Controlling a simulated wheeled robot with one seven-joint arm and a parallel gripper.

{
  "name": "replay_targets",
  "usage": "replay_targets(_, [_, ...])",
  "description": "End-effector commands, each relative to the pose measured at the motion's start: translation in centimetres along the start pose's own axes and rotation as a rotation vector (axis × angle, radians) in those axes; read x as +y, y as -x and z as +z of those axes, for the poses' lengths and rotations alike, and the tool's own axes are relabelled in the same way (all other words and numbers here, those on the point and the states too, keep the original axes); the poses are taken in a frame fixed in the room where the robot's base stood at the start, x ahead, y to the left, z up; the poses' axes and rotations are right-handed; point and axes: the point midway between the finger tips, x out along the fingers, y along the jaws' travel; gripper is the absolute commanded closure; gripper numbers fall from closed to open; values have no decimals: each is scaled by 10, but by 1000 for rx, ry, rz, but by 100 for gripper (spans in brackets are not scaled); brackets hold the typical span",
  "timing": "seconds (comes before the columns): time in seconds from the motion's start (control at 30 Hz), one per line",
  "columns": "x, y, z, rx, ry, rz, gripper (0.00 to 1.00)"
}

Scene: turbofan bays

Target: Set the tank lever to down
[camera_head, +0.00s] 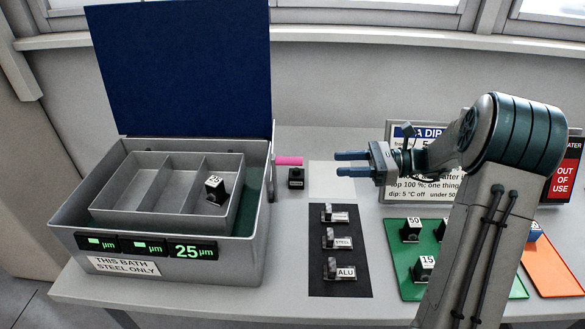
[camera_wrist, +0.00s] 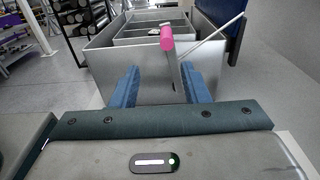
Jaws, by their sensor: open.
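The tank (camera_head: 160,215) is a grey box with its blue lid (camera_head: 185,65) standing open. Its lever has a pink grip (camera_head: 288,160) that sticks out from the tank's right wall. In the wrist view the pink grip (camera_wrist: 167,38) stands above the rim, at the top of a thin grey arm that runs down the wall, so the lever looks up. My gripper (camera_head: 338,163) is open and empty, to the right of the grip and pointing at it, with a gap between. In the wrist view its blue fingers (camera_wrist: 165,90) are apart, below the grip.
A divided tray (camera_head: 165,205) inside the tank holds a dark block (camera_head: 215,188). A small dark block (camera_head: 296,178) stands beside the tank. A black mat (camera_head: 340,285) with labelled pieces, a green mat (camera_head: 405,285) with blocks and sign boards lie to the right.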

Motion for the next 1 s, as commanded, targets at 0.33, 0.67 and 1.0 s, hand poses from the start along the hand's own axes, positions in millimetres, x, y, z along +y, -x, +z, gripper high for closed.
replay_targets(0.33, [-9,-20,-2,-55,-30,-18,59])
replay_targets(0.67, [-11,-89,2,-53,-29,-19,59])
replay_targets(1.0, [-12,-128,2,-52,-28,-22,59])
